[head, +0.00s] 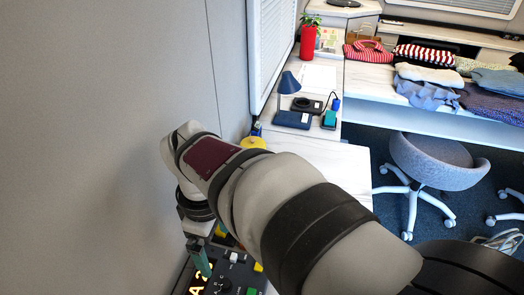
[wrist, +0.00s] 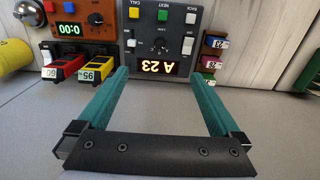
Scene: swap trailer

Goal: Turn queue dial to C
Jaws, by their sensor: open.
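The queue panel (wrist: 142,62) is a dark grey box seen upside down at the top of the wrist view. Its queue dial (wrist: 160,45) is a small black knob in the middle, with tiny marks around it; which letter it points at is too small to tell. Below the dial a lit display (wrist: 162,66) reads A 23. My gripper (wrist: 158,75) is open and empty, its teal fingers spread on either side of the panel's display end, apart from the dial. In the head view my gripper (head: 202,258) hangs over the panel, whose dial (head: 225,285) shows near the bottom edge.
A small rack of coloured tags (wrist: 212,50) stands right. A lamp (head: 289,95) is farther along the desk.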

